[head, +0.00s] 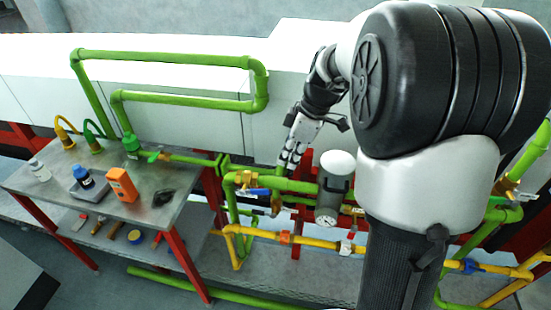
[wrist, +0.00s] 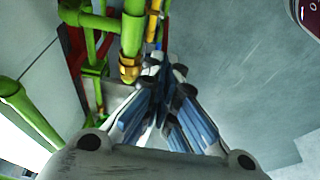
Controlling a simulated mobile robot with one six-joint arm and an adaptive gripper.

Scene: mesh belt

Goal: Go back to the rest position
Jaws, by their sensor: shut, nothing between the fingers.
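My gripper (head: 290,160) is in the middle of the head view, pointing down over the green and yellow pipework. Its fingers are closed together with nothing between them. In the wrist view the closed fingertips (wrist: 160,70) lie close to a brass fitting (wrist: 130,68) on a green pipe; I cannot tell whether they touch. In the head view, a blue-handled valve (head: 257,191) sits on the green pipe just below and left of the fingertips. My arm covers much of the right side of the head view and hides part of the pipes behind it.
A metal table (head: 50,203) with red legs stands at left. A grey cylinder (head: 331,188) stands right of the gripper. Green pipes (head: 165,58) run along the white wall.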

